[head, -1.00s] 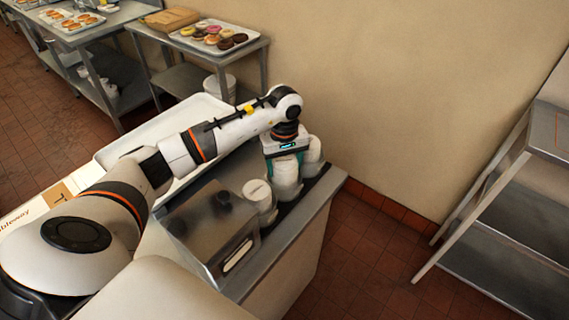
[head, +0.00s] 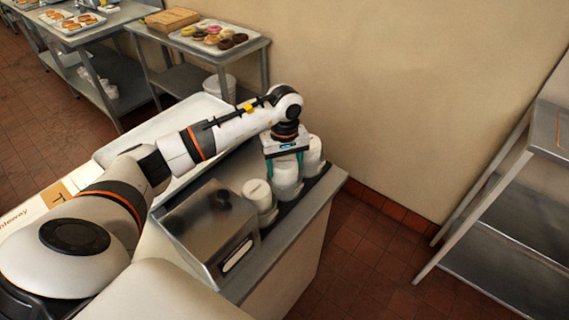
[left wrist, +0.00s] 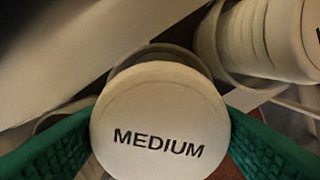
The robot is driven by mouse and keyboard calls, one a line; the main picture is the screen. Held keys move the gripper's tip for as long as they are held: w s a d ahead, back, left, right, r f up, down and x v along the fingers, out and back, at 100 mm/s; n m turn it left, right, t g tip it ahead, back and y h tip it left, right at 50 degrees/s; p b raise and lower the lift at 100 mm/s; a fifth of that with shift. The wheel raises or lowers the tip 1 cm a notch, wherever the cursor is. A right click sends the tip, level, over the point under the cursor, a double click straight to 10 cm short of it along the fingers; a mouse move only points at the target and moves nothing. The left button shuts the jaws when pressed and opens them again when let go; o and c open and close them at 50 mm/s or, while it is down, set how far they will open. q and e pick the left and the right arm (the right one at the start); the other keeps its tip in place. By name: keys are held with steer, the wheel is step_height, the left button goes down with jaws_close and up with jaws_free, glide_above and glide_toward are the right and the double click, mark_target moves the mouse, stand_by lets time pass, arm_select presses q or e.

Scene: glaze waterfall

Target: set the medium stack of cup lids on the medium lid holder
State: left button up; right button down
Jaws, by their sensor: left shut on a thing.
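The medium stack of cup lids (head: 287,182) is white and sits between the green fingers of my left gripper (head: 285,160). In the left wrist view its round top lid (left wrist: 160,115) reads MEDIUM, with a finger on either side. My left gripper is shut on this stack. A curved rim (left wrist: 160,52), which looks like part of the medium lid holder, shows just behind the lid. The stack appears upright at the middle holder place. I cannot tell whether it rests on the holder's bottom. My right gripper is out of view.
White lid stacks stand close on both sides, one nearer (head: 257,193) and one farther (head: 315,152). A metal dispenser (head: 210,228) is on the counter to the left. The counter's right edge (head: 318,215) is close, with open floor beyond.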

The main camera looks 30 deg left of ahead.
arm_select(q)
steer(key=shift+f+b, duration=0.3)
steer(key=shift+f, duration=0.1)
steer(key=o, duration=0.7)
steer(key=shift+r, duration=0.1)
steer(key=shift+r+p, duration=2.8)
steer(key=shift+r, duration=2.65)
steer(key=shift+f, duration=0.1)
